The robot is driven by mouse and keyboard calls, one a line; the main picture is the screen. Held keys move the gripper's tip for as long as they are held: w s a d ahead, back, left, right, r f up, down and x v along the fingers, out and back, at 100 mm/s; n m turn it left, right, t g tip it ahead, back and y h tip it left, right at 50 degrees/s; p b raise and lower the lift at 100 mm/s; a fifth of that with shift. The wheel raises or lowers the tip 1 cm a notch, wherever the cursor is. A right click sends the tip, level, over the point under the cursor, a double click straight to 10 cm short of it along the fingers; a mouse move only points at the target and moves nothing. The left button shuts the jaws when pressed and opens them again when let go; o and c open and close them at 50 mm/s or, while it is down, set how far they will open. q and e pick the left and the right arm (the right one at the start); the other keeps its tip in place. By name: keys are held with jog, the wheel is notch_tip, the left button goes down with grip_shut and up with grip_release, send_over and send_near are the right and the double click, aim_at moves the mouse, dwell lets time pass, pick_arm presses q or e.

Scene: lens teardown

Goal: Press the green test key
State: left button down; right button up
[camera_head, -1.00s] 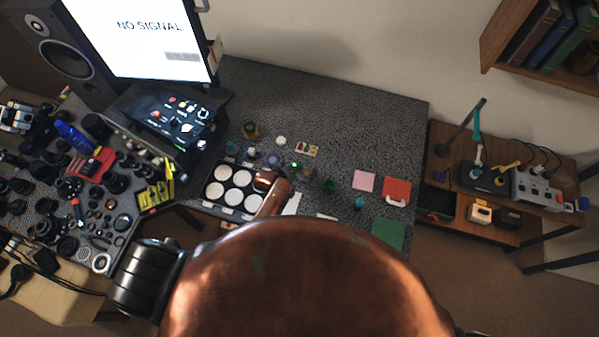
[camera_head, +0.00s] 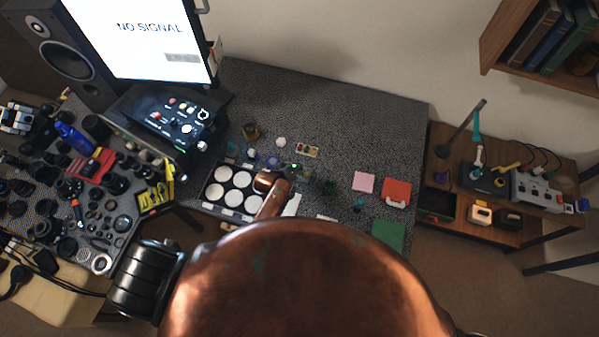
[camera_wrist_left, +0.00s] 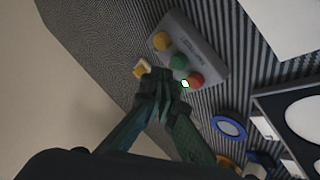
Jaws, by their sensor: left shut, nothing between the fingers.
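The green test key (camera_wrist_left: 178,62) sits between a yellow key (camera_wrist_left: 162,41) and a red key (camera_wrist_left: 196,81) on a small grey box (camera_wrist_left: 205,52) in the left wrist view. In the head view the box (camera_head: 306,150) is a small pale strip on the grey desk. My left gripper (camera_wrist_left: 161,82) is shut and empty, its dark fingertips beside the box, near the green key. I cannot tell their height or any contact. In the head view the left gripper (camera_head: 294,169) is small, just below the box. My right gripper is not in view.
A tray with white discs (camera_head: 235,190) lies left of the left gripper. A small cream block (camera_wrist_left: 142,68) and a blue ring (camera_wrist_left: 229,127) lie near the fingers. Pink (camera_head: 363,181) and red (camera_head: 397,190) pads lie to the right. The desk's back right is clear.

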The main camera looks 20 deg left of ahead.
pick_arm(q)
jog(key=shift+f, duration=0.1)
jog(key=shift+f, duration=0.3)
jog(key=shift+f, duration=0.45)
dwell(0.8)
jog(key=shift+r, duration=0.1)
jog(key=shift+r+p, duration=0.75)
jog(key=shift+p, duration=0.05)
jog(key=shift+r, duration=0.1)
notch_tip(320, 180, up, 5)
jog(key=p, duration=0.5)
dwell(0.4)
